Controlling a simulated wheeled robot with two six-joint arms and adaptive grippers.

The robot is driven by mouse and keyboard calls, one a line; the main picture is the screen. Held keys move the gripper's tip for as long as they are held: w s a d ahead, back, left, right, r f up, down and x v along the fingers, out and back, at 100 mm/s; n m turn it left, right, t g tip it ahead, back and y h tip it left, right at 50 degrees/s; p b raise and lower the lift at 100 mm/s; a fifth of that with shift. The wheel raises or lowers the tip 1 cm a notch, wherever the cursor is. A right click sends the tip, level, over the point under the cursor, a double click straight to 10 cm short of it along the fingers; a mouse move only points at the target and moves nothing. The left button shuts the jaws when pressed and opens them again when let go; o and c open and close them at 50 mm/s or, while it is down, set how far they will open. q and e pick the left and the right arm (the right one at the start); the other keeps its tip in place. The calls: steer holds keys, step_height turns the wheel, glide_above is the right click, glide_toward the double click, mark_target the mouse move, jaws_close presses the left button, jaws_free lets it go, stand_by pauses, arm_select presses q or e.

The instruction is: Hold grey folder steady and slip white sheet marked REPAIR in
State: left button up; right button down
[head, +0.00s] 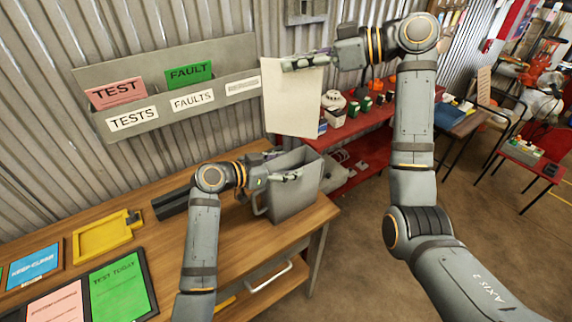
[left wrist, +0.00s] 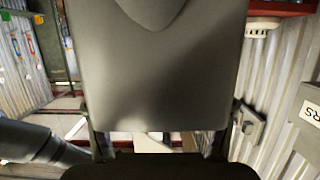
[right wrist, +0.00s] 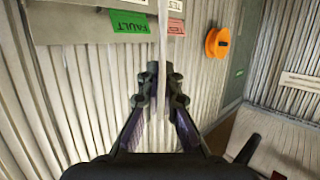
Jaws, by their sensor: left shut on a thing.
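The grey folder (head: 291,206), an open-topped upright holder with a side handle, stands at the right end of the wooden bench. My left gripper (head: 284,178) is shut on it near its top; its grey face fills much of the left wrist view (left wrist: 160,75). The white sheet (head: 291,100) hangs upright from my right gripper (head: 306,62), above the folder and apart from it. No REPAIR marking shows on the visible face. In the right wrist view the sheet (right wrist: 162,45) is edge-on between the fingertips (right wrist: 160,98), which are shut on it.
A grey wall rack (head: 150,75) holds a pink TEST card (head: 116,90) and a green FAULT card (head: 188,73). The bench (head: 225,255) carries a yellow tray (head: 103,237) and framed cards at left. A red shelf (head: 350,150) with small items stands behind the folder.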

arm_select(q)
steer(key=shift+c, duration=1.2)
steer(key=o, duration=1.3)
steer(key=v, duration=1.1)
steer(key=shift+a, duration=0.1)
steer(key=shift+s+a+r, duration=0.2)
steer(key=shift+s+a, duration=0.1)
